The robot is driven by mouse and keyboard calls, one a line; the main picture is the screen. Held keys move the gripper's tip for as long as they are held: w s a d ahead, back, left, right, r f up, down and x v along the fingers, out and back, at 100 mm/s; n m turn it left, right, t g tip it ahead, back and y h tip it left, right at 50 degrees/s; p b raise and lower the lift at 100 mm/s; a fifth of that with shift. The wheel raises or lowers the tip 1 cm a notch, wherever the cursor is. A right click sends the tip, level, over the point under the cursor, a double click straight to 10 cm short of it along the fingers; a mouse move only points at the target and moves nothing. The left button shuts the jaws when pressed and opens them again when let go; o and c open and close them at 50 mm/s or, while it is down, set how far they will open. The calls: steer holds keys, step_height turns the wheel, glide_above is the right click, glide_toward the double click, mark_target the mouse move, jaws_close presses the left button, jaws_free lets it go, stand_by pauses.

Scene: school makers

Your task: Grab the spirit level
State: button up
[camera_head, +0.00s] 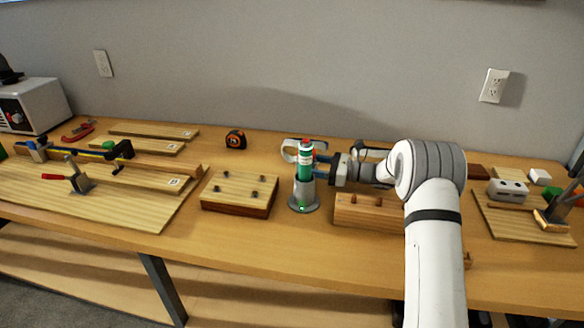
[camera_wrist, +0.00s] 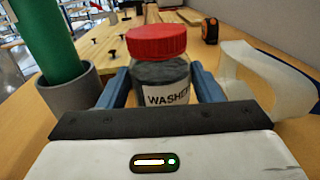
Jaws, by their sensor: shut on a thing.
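My gripper (camera_wrist: 163,88) is shut on a clear jar (camera_wrist: 160,75) with a red lid and a label reading "WASHE…". In the head view my gripper (camera_head: 322,164) reaches left, just behind a green bottle, and the jar is mostly hidden there. I cannot clearly identify a spirit level. A long yellow and dark bar (camera_head: 85,151) lies on the boards at the left, far from my gripper; it could be the level or a bar clamp.
A pegged block (camera_head: 239,191), a tape measure (camera_head: 236,139) and a pale loop (camera_head: 290,149) are nearby. Clamps and boards (camera_head: 100,200) fill the left; a board with blocks (camera_head: 510,222) is at right.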

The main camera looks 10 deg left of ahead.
steer(key=shift+f, duration=0.45)
steer(key=shift+f, duration=0.2)
steer(key=o, duration=1)
